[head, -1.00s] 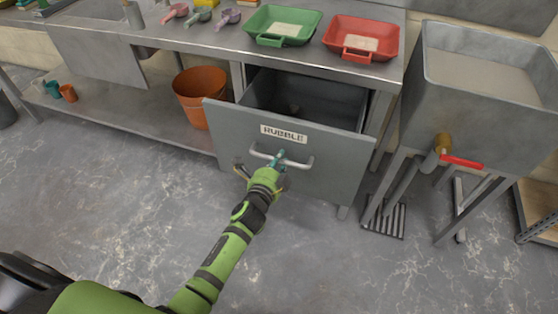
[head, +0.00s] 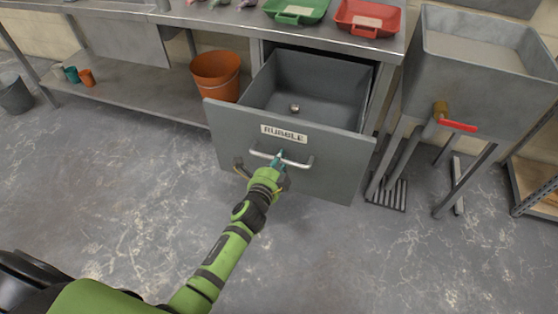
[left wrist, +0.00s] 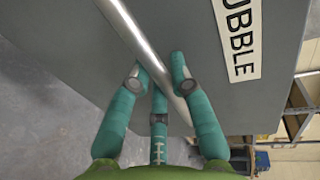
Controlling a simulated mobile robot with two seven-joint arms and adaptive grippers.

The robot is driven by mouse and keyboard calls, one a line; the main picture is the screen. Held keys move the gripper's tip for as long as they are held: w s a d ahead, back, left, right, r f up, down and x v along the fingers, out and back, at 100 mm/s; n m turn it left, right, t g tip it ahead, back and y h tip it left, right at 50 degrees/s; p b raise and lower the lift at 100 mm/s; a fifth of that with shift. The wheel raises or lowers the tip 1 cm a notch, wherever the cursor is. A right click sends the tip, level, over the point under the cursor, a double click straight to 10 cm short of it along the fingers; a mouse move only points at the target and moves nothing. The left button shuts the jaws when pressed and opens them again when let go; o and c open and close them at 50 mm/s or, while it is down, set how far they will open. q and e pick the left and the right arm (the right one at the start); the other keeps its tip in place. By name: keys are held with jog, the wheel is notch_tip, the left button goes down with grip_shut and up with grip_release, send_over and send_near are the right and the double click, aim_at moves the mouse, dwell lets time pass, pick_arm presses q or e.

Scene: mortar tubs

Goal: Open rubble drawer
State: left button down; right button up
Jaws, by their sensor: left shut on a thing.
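The grey rubble drawer (head: 240,139) is pulled well out from under the steel bench in the head view, and its inside shows. A small round object (head: 295,107) lies on its floor. The label reads RUBBLE. My left gripper (head: 278,160) is shut on the drawer's silver bar handle (head: 298,163), near the handle's middle. In the left wrist view the teal fingers (left wrist: 161,75) sit on both sides of the handle bar (left wrist: 140,42), with the label beside it. My right gripper is not in view.
An orange bucket (head: 216,76) stands on the low shelf left of the drawer. A green tub (head: 297,10) and a red tub (head: 367,17) are on the bench top. A metal sink (head: 480,75) on legs stands close on the right. The floor (head: 140,190) in front is clear.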

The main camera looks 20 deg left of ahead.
pick_arm(q)
jog(key=c, duration=1.1)
grip_release()
jog(key=v, duration=1.2)
